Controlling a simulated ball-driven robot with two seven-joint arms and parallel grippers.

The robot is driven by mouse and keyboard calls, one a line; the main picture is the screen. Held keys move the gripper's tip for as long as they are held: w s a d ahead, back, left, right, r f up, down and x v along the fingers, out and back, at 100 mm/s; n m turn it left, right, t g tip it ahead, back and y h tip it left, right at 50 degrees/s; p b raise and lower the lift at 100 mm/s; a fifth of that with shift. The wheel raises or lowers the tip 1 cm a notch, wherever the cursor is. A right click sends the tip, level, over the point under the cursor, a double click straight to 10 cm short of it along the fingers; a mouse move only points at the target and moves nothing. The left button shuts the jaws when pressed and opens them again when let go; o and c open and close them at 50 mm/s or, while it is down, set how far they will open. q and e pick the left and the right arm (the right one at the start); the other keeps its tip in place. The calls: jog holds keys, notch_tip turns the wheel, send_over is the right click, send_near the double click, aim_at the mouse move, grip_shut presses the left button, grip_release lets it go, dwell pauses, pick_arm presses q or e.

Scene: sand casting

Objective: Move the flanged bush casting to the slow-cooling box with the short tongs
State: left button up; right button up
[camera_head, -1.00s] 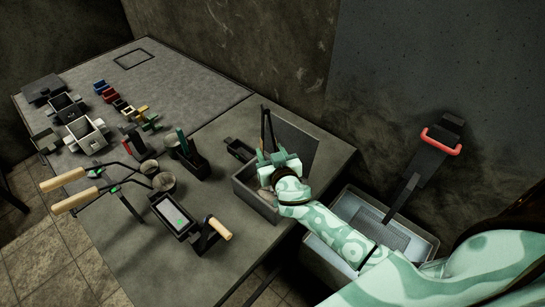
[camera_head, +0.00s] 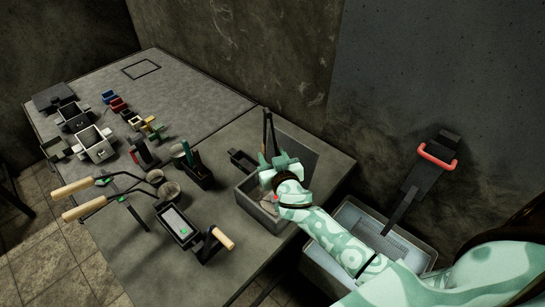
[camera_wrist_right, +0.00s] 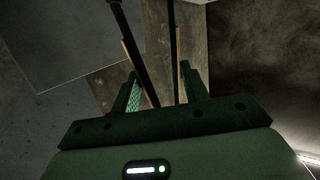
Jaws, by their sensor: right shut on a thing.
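My right gripper (camera_head: 270,168) is over the open grey box (camera_head: 257,221), which has a raised lid panel (camera_head: 299,150) behind it; this looks like the slow-cooling box. The gripper is shut on the short tongs (camera_head: 267,130), whose dark arms stick up above it. In the right wrist view, the two dark tong arms (camera_wrist_right: 172,45) pass between the fingers. Pale, sand-like fill shows inside the box, with a small red spot beside the gripper. I cannot make out the flanged bush casting; the hand and box wall hide the tongs' lower end. My left gripper is out of view.
Moulding boxes (camera_head: 95,143) lie farther left. A grey bin (camera_head: 340,262) with a red-handled tool (camera_head: 437,155) stands right.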

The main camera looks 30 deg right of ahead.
notch_tip(320, 180, up, 12)
jog(key=p, duration=1)
jog(key=shift+p, duration=0.3)
